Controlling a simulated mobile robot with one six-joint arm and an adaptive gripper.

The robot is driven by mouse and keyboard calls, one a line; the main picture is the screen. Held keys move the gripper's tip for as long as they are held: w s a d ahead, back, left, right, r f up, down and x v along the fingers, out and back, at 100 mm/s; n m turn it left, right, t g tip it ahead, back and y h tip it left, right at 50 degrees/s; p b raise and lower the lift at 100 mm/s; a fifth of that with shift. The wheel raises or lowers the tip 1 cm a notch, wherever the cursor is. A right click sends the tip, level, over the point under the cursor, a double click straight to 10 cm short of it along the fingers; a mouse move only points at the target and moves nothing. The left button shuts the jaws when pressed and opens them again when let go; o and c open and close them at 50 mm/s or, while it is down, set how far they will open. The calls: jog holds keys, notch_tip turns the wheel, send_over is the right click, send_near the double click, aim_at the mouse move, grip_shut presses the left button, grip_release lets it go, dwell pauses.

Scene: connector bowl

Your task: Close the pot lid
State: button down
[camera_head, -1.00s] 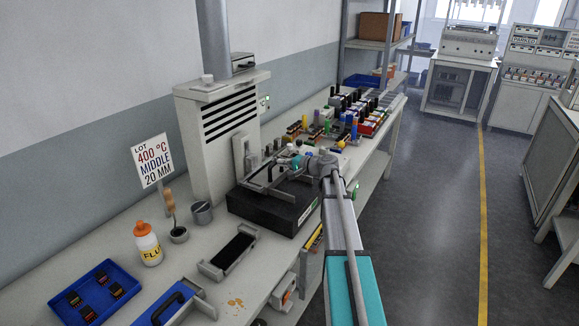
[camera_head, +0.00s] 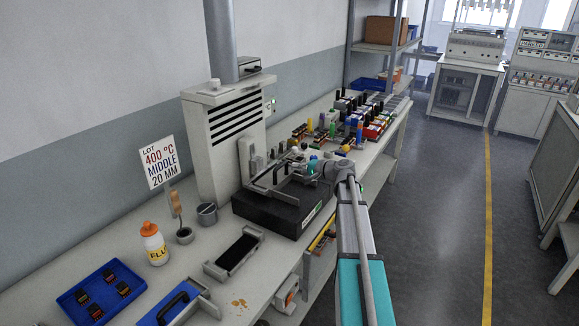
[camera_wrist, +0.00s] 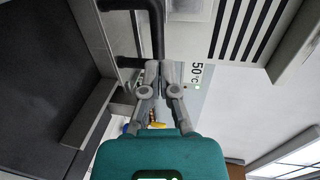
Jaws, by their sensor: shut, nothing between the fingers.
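The black solder pot box (camera_head: 270,213) stands on the bench in front of the grey vented tower, with a grey frame (camera_head: 272,187) and dark upright parts on top. I cannot clearly make out the lid's angle. In the wrist view a black bent handle bar (camera_wrist: 157,30) comes in from the top, beside a broad dark surface (camera_wrist: 40,80) on the left. My gripper (camera_wrist: 158,68) is shut and empty, its fingertips at the lower end of that bar in the picture. I cannot tell whether they touch it. In the head view my wrist hides part of the pot's back right.
The vented tower (camera_head: 225,140) rises behind the pot. A flux bottle (camera_head: 154,244), a metal cup (camera_head: 207,214), a black-topped tray (camera_head: 236,251) and a blue tray (camera_head: 75,300) stand to the left. Several coloured connectors (camera_head: 365,118) crowd the bench beyond. The aisle on the right is clear.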

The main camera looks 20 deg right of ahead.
jog(key=p+v, duration=0.1)
jog(key=v, duration=0.8)
jog(key=shift+s+d, duration=0.2)
jog(key=shift+d, duration=0.05)
jog(key=a+f+n+g, duration=0.1)
jog(key=a, duration=0.3)
jog(key=s+a+f+n+g, duration=0.1)
jog(key=a, duration=0.3)
jog(key=s+a+f+n+g+p, duration=0.1)
jog(key=a+f+g, duration=0.1)
jog(key=a, duration=0.1)
jog(key=shift+s+a+f, duration=0.1)
jog(key=shift+a, duration=0.3)
jog(key=s+a+f+n+g+h, duration=0.2)
jog(key=s+a+g, duration=0.1)
jog(key=s+a, duration=0.3)
jog(key=s+a+f+n+g+h+p, duration=0.1)
jog(key=s+a+f+n+g+h, duration=0.2)
jog(key=s+a, duration=0.3)
jog(key=s+a+f+n+g+h+p, duration=0.1)
jog(key=s+a+f+n+g+h, duration=0.1)
jog(key=s+a, duration=0.4)
jog(key=shift+a+f+n+g+h, duration=0.3)
jog(key=shift+a+f+g+h, duration=0.15)
jog(key=shift+a, duration=0.25)
jog(key=shift+s+a+n+h, duration=0.1)
jog(key=shift+s+n+h, duration=0.3)
jog(key=shift+s, duration=0.3)
